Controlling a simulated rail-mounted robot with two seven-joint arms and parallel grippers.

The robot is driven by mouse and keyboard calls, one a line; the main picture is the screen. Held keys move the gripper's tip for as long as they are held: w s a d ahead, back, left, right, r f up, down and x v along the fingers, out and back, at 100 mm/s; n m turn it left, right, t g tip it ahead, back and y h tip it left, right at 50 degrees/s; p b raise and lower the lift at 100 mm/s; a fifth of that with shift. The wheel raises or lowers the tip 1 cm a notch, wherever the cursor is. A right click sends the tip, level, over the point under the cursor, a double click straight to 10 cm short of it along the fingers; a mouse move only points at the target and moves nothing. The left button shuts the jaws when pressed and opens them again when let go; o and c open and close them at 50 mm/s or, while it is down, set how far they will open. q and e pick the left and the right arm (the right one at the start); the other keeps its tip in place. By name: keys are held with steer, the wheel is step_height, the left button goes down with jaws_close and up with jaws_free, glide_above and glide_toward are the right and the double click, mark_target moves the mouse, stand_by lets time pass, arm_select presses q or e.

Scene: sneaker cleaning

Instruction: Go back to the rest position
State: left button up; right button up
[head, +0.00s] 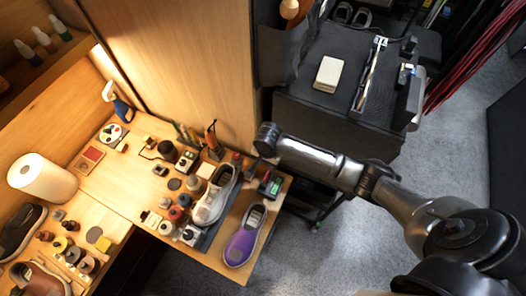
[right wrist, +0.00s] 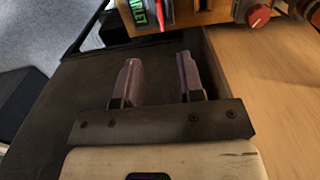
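My right arm reaches in from the right in the head view, with its wrist near the right end of the wooden workbench (head: 140,190). In the right wrist view my right gripper (right wrist: 160,78) has its two fingers apart, with nothing between them. In the head view its fingers are too small to make out clearly. A purple sneaker (head: 243,236) and a grey-white sneaker (head: 214,196) stand on the bench near this gripper, neither held. My left gripper is not in view.
Bottles, jars and small tools crowd the bench. A dark cart (head: 300,95) with a white box (head: 328,74) stands beyond my right arm. The grey floor (head: 320,255) below the arm looks clear.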

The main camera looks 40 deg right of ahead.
stand_by(0.3)
steer(key=w+a+r+n+t+p, duration=0.1)
steer(key=a+r+n+t, duration=0.25)
steer(key=r+n, duration=0.55)
steer(key=a+r+n+t+p, duration=0.15)
steer(key=r+n+t, duration=0.25)
steer(key=r+n, duration=0.55)
steer(key=s+a+r+m+p, duration=0.15)
steer(key=s+r+p, duration=0.25)
steer(key=s, duration=0.6)
steer(key=s+f+m+g+p, duration=0.1)
steer(key=s+f+g+p, duration=0.1)
steer(key=s, duration=0.5)
steer(key=s+f+g+p, duration=0.2)
steer(key=s+f, duration=0.1)
steer(key=s, duration=0.5)
steer(key=shift+s+a+m, duration=0.3)
steer(key=shift+a+m, duration=0.05)
steer(key=shift+m, duration=0.05)
